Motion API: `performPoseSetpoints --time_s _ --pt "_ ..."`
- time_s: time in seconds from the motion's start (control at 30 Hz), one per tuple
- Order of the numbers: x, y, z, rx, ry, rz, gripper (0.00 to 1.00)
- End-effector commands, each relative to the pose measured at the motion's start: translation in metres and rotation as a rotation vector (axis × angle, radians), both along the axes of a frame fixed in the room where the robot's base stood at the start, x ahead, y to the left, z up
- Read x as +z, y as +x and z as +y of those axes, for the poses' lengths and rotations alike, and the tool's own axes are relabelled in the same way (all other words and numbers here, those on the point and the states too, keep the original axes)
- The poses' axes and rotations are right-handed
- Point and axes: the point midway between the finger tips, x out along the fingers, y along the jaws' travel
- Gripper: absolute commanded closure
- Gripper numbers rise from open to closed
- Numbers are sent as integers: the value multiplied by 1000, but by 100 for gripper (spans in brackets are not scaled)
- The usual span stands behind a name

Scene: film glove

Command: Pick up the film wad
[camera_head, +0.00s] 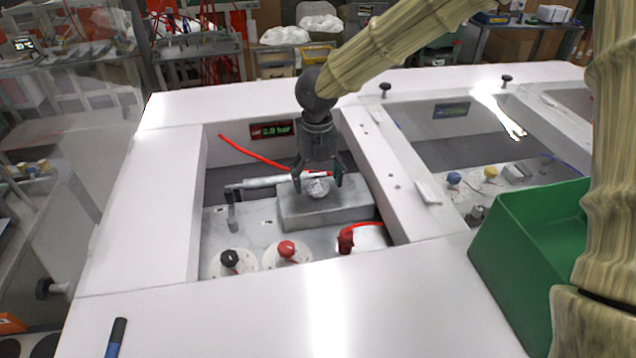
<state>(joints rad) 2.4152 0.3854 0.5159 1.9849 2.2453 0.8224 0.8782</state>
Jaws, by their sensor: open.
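The film wad (317,188) is a small, crumpled, shiny clear lump. It rests on top of a grey block (300,212) inside the recessed bay at the left of the white bench. My gripper (317,180) points down over the block, with its dark fingers open on the left and right of the wad. I cannot tell whether either finger touches it. The upper part of the wad is partly hidden by the gripper.
A metal rod (262,182) lies left of the gripper. Black (229,258) and red (287,249) knobs and a red fitting (345,241) stand in front. White bench walls bound the bay. A green bin (520,265) stands at right. The bench's front surface is mostly clear.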

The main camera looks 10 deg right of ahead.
Motion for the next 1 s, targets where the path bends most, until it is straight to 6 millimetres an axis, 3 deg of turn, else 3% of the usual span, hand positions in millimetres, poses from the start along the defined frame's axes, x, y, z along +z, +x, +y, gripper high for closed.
performPoseSetpoints --time_s 0.33,0.53,1.0 --pt "-7 0 1 1 1 0 27" --pt "-7 0 1 1 1 0 63" --pt "-4 0 1 1 1 -1 63"
